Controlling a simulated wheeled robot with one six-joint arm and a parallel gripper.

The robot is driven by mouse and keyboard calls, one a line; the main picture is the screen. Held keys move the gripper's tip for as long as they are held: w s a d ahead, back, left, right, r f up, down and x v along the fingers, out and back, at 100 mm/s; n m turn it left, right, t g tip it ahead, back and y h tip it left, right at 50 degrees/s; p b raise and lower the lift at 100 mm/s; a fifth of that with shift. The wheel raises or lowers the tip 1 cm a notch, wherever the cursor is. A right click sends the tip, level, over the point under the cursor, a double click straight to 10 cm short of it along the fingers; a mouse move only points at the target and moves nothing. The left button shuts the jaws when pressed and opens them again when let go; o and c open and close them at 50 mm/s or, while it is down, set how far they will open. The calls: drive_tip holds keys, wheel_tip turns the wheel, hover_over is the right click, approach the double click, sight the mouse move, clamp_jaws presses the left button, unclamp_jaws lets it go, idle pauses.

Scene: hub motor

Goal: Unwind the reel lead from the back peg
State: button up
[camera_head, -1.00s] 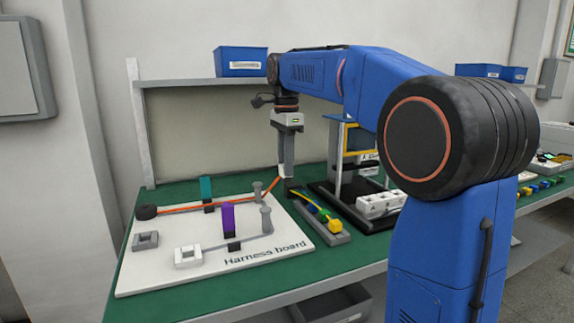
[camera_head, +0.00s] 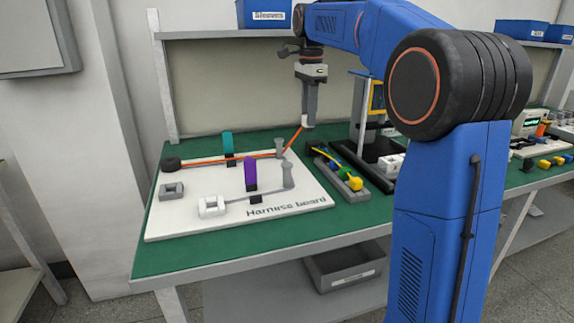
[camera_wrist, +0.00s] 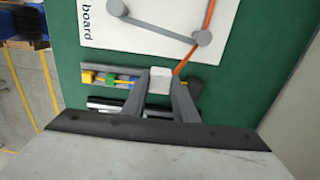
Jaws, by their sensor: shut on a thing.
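My gripper (camera_head: 307,122) is shut on the white end piece (camera_wrist: 160,78) of the orange reel lead (camera_head: 225,160). It holds this end above the table, just right of the harness board (camera_head: 230,219). The lead runs from the black reel (camera_head: 171,163) past the teal clip (camera_head: 227,143) to the back peg (camera_head: 280,148), then slants up to my gripper. In the wrist view the lead (camera_wrist: 210,14) bends at a grey round-topped peg (camera_wrist: 204,37). I cannot tell how far it wraps around it.
The front peg (camera_head: 288,176), with a grey lead, and the purple clip (camera_head: 250,172) stand on the board. A tray (camera_head: 335,172) with coloured connectors lies right of the board, below my gripper. A black-based stand (camera_head: 377,155) is further right. Green table shows along the front.

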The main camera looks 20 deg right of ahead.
drive_tip(key=shift+w+d, duration=0.15)
drive_tip(key=shift+w, duration=1.1)
drive_tip(key=shift+w+d, duration=0.1)
drive_tip(key=shift+w, duration=1.15)
drive_tip(key=w, duration=0.5)
drive_tip(key=shift+w+a, duration=0.15)
drive_tip(key=shift+w, duration=0.15)
drive_tip(key=shift+s, duration=0.1)
drive_tip(key=s+a, duration=0.2)
drive_tip(key=s, duration=0.7)
drive_tip(key=shift+s, duration=0.2)
drive_tip(key=shift+a, duration=0.15)
